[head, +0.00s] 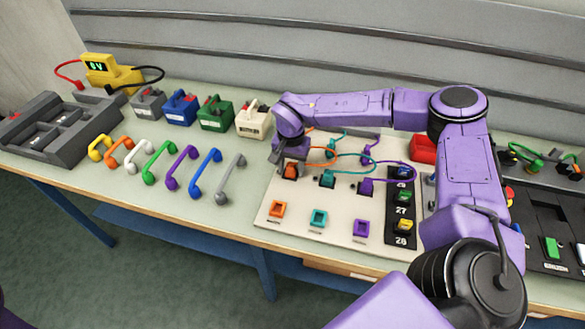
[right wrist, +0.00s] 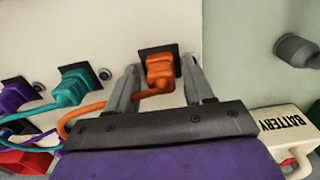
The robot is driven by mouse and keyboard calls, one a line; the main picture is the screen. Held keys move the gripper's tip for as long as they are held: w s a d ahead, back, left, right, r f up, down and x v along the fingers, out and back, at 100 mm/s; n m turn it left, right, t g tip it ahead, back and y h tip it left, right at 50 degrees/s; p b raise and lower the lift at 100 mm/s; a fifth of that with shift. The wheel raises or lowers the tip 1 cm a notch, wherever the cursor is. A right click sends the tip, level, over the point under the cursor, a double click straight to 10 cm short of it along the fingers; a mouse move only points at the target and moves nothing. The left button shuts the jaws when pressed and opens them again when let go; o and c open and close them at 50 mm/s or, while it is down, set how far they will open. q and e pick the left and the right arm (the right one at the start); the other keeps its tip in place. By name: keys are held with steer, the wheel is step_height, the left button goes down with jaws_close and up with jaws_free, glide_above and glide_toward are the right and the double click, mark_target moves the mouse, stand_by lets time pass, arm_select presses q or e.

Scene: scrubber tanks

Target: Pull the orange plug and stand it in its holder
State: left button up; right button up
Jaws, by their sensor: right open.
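The orange plug (head: 290,171) sits in a dark socket at the back left of the pale board, with its orange cable running off to the right. The right wrist view shows the plug (right wrist: 160,68) seated in its socket. My right gripper (head: 289,160) is open above it, and its fingers (right wrist: 160,72) stand on either side of the plug with gaps visible. The orange square holder (head: 277,209) is on the board in front of the plug and looks empty. My left gripper is not in view.
Teal (head: 327,180) and purple (head: 365,188) plugs stand in sockets to the right, their cables looping close by. Teal (head: 318,218) and purple (head: 361,228) holders line the board's front. A white battery (head: 252,120) and a grey handle (head: 230,178) lie to the left.

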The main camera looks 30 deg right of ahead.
steer(key=shift+w+a+p, duration=0.15)
steer(key=shift+w+p, duration=0.05)
steer(key=shift+p, duration=0.1)
steer(key=shift+s, duration=0.1)
stand_by(0.6)
steer(key=shift+p, duration=0.4)
jaws_close()
steer(key=shift+r, duration=0.15)
